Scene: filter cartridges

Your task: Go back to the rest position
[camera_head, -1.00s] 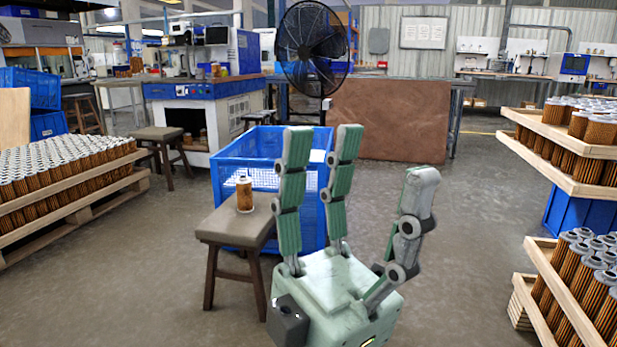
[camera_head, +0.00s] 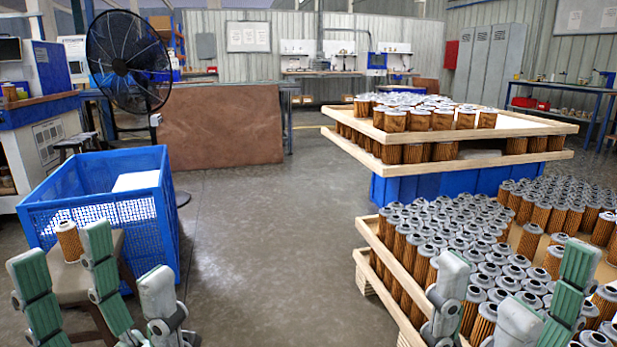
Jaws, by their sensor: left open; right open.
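My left gripper (camera_head: 95,290) is at the bottom left, in front of the stool and the blue crate. Its green and grey fingers point up, spread apart, with nothing between them. My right gripper (camera_head: 510,310) is at the bottom right, in front of the near pallet of filter cartridges. Its fingers are also spread and hold nothing visible. Both palms are cut off by the lower edge. A single filter cartridge (camera_head: 69,241) stands upright on the stool (camera_head: 70,283), behind the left gripper's fingers, which partly cover the stool.
A blue crate (camera_head: 150,230) stands behind the stool. A near wooden pallet (camera_head: 388,262) full of cartridges fills the lower right. A stacked pallet (camera_head: 480,165) with cartridges on a blue base stands behind it. Grey floor (camera_head: 270,250) is clear in the middle. A black fan (camera_head: 127,60) stands at the back left.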

